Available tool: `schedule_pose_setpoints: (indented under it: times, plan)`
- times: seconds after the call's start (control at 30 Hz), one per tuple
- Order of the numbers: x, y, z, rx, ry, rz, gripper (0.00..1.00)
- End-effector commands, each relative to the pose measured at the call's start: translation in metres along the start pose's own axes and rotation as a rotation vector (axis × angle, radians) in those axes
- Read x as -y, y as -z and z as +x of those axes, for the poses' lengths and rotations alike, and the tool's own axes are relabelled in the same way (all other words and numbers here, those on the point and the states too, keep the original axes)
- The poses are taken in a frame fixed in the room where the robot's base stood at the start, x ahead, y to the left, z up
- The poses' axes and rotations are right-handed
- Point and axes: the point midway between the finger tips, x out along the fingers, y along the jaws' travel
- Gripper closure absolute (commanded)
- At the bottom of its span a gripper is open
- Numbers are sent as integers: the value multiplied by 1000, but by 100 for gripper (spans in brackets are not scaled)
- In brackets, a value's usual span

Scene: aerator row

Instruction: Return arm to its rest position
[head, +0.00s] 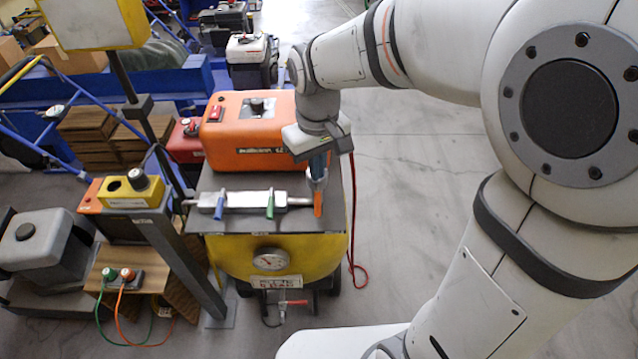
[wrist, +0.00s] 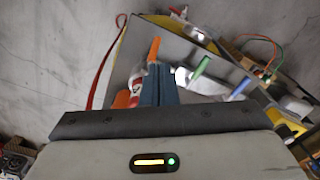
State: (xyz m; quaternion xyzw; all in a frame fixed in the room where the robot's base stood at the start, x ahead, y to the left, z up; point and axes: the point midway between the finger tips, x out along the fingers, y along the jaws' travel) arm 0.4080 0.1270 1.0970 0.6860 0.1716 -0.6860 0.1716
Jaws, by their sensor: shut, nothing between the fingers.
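My arm reaches from the right side of the head view over a yellow machine (head: 290,257) with a dark grey top. My gripper (head: 317,170) points down above the right part of that top, close to an orange lever (head: 318,206). In the wrist view my gripper's blue-grey fingers (wrist: 160,82) are together, with nothing seen between them. The orange lever (wrist: 154,49) shows just beyond them there. I cannot tell whether the fingers touch it. A silver manifold (head: 244,200) with a blue lever (head: 219,205) and a green lever (head: 270,204) lies to the left.
An orange box (head: 250,135) stands behind the manifold. A grey post with a yellow button box (head: 130,192) stands at the left. A red hose (head: 353,230) hangs down the machine's right side. Grey floor (head: 400,170) is clear to the right of the machine.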

Motion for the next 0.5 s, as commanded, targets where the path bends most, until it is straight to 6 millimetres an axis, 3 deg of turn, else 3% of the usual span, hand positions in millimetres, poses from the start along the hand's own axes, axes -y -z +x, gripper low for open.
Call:
schedule_pose_setpoints:
  times: [0.13,0.5]
  plan:
    - [1,-2,-15,0,0,0,100]
    - [1,-2,-14,0,0,1,100]
